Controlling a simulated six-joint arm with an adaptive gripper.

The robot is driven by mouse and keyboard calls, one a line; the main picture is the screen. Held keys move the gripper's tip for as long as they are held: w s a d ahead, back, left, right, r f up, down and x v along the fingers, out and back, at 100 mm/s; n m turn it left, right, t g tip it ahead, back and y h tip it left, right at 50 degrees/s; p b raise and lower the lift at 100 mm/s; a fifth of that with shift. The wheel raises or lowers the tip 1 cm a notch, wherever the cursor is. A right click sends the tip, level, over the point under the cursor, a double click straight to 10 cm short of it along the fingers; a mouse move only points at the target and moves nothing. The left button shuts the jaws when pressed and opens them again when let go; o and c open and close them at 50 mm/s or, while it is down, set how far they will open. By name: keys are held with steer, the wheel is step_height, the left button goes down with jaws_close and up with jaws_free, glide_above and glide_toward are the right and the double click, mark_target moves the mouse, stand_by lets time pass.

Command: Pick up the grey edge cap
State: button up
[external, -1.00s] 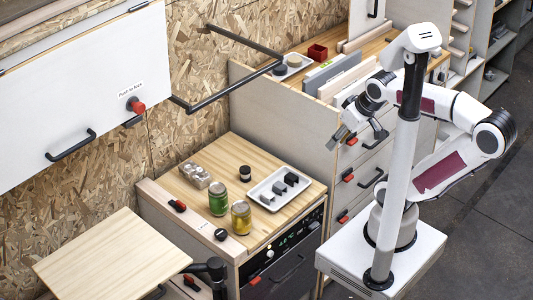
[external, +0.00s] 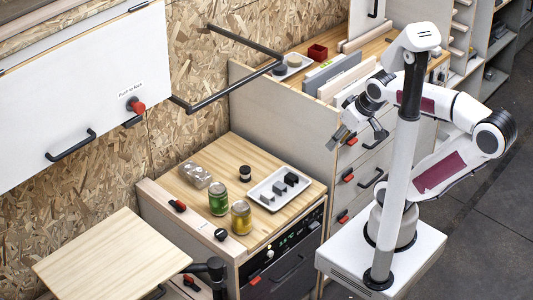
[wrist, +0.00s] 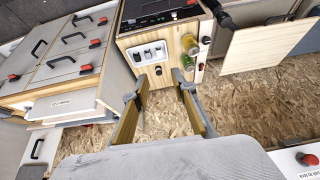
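A white tray (external: 256,190) on the wooden counter holds three small caps in a row. The nearest-left cap (external: 267,198) looks lighter grey; the middle cap (external: 279,188) and the far-right cap (external: 291,179) look darker. I cannot tell for sure which is the grey edge cap. The tray (wrist: 141,62) is small and distant in the wrist view. My gripper (external: 359,140) is open and empty, held high to the right of the tray, well apart from it. Its spread fingers also show in the wrist view (wrist: 157,97).
A green jar (external: 218,199), a yellow jar (external: 241,217), a small black-lidded jar (external: 245,173) and a clear container (external: 195,174) stand left of the tray. A grey partition (external: 285,125) rises behind the counter. A black rail frame (external: 225,88) sticks out above.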

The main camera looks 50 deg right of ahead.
steer(key=shift+o, duration=0.8)
steer(key=n+t, duration=0.1)
steer(key=t, duration=0.4)
glide_above(280, 188)
step_height(280, 188, down, 26)
steer(key=shift+t, duration=0.6)
steer(key=f, duration=0.4)
steer(key=shift+s+d+f, duration=0.15)
steer(key=shift+d+f, duration=0.2)
steer(key=shift+t, duration=0.6)
steer(key=s+f, duration=0.1)
steer(key=f, duration=0.1)
steer(key=s+f, duration=0.2)
steer(key=shift+f, duration=0.25)
steer(key=shift+s+f+m+t, duration=0.3)
steer(key=shift+s+f+m, duration=0.15)
steer(key=shift+s, duration=0.25)
